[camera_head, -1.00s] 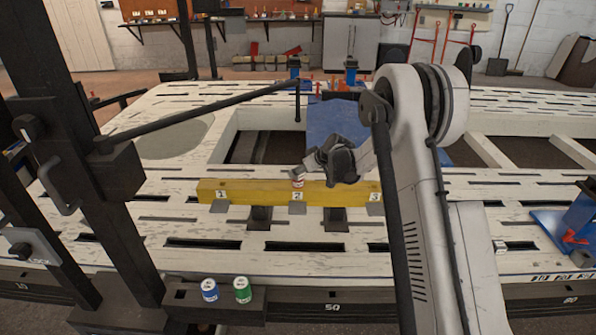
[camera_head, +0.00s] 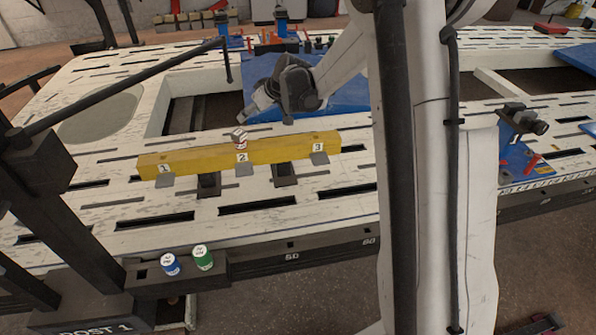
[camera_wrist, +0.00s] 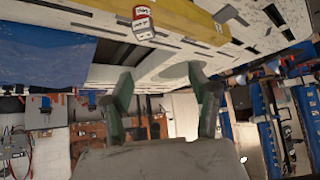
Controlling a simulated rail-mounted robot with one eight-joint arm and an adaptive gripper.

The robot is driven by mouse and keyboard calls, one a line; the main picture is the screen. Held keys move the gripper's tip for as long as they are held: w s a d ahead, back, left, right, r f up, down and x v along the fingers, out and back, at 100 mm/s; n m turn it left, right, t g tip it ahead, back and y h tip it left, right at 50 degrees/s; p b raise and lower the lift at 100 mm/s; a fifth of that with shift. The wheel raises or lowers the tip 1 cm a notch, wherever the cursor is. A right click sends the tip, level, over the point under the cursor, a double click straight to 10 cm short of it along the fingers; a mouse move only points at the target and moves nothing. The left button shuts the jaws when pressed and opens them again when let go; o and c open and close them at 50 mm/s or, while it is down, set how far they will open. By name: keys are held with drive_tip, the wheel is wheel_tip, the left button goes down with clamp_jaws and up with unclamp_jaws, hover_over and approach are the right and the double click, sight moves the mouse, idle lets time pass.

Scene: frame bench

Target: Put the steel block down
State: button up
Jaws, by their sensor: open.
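A small block (camera_head: 240,138) with a pale grey top and red and white sides stands on the yellow beam (camera_head: 200,156), above the label 2. I take it for the steel block, though its material is hard to tell. It also shows at the top of the wrist view (camera_wrist: 143,22). My gripper (camera_head: 258,104) is behind and slightly right of the block, above the bench and apart from it. In the wrist view, the two fingers of my gripper (camera_wrist: 165,92) are spread wide with nothing between them.
The yellow beam carries labels 1, 2 and 3 and rests on the white slotted bench (camera_head: 120,205). A blue panel (camera_head: 345,97) lies behind my gripper. A dark bar crosses the upper left.

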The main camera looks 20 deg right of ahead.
drive_tip(key=s+a+r+m+h, duration=0.1)
drive_tip(key=s+a+r, duration=0.1)
drive_tip(key=s+r, duration=0.6)
drive_tip(key=s+a+r+m+h, duration=0.15)
drive_tip(key=s+r, duration=0.25)
drive_tip(key=s, duration=0.8)
drive_tip(key=s+f+m+h, duration=0.1)
drive_tip(key=s+f+m, duration=0.1)
drive_tip(key=s, duration=2)
drive_tip(key=shift+s+d+m+h, duration=0.3)
drive_tip(key=shift+s+m+h, duration=0.05)
drive_tip(key=shift+s+m, duration=0.1)
wheel_tip(320, 180, up, 9)
drive_tip(key=p, duration=0.9)
